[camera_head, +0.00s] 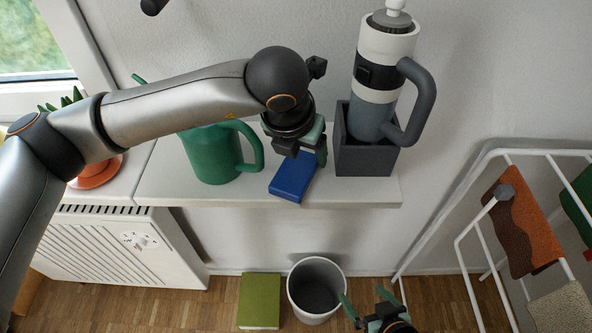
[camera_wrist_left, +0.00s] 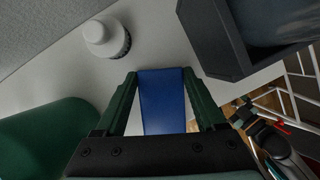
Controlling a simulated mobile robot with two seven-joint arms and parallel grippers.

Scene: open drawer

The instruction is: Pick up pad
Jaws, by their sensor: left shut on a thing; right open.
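The blue pad (camera_head: 293,177) is a flat blue block at the front of the white shelf. My left gripper (camera_head: 305,150) reaches down over the shelf and is shut on the pad. In the left wrist view the pad (camera_wrist_left: 162,100) lies between the two green fingers (camera_wrist_left: 160,95). I cannot tell whether it touches the shelf or is slightly raised. My right gripper (camera_head: 365,305) is open and empty, low at the bottom of the head view, right of the grey bin.
A green watering can (camera_head: 208,155) stands left of the pad. A dark grey box (camera_head: 365,159) holding a large handled tumbler (camera_head: 385,60) stands close on its right. Below are a bin (camera_head: 316,290), a green box (camera_head: 259,302) and a drying rack (camera_head: 470,220).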

